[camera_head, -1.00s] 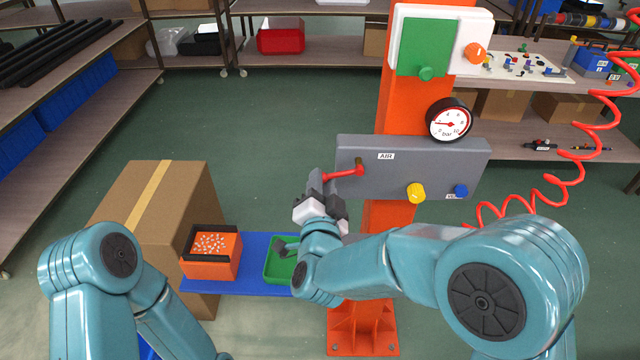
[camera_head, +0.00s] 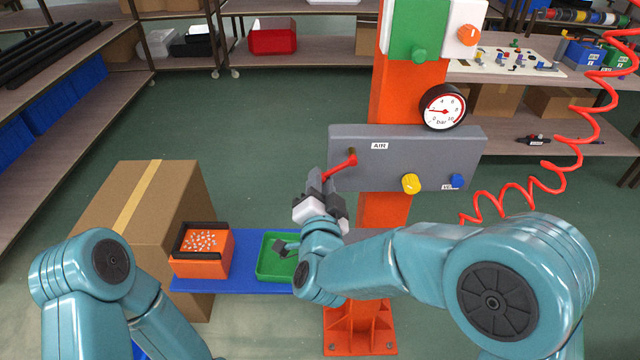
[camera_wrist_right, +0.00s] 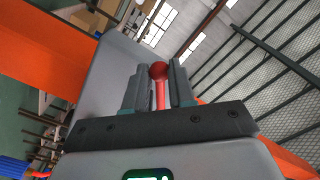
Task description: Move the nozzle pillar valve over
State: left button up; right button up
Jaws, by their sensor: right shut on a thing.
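The valve is a red lever (camera_head: 342,166) on the front of the grey panel (camera_head: 440,152) marked AIR. The lever slopes down to the left from its pivot. My right gripper (camera_head: 318,186) is at the lever's free end, left of the panel. In the right wrist view the red lever (camera_wrist_right: 160,88) stands between the two fingers (camera_wrist_right: 157,92), with its round red end showing above them. The gripper is shut on it.
A pressure gauge (camera_head: 442,107) sits above the panel on the orange pillar (camera_head: 384,210). A yellow knob (camera_head: 411,184) and a blue knob (camera_head: 457,181) are at the panel's lower edge. An orange bin (camera_head: 203,262) and a green tray (camera_head: 268,267) sit on a blue shelf. A red coiled hose (camera_head: 562,165) hangs at right.

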jog(key=shift+d+f+b, duration=0.65)
jog(key=shift+f+b, duration=0.2)
jog(key=shift+b, duration=0.05)
jog(key=shift+d+f+b, duration=0.55)
jog(key=shift+d+b, duration=0.3)
jog(key=shift+b, duration=0.15)
jog(key=shift+d, duration=0.1)
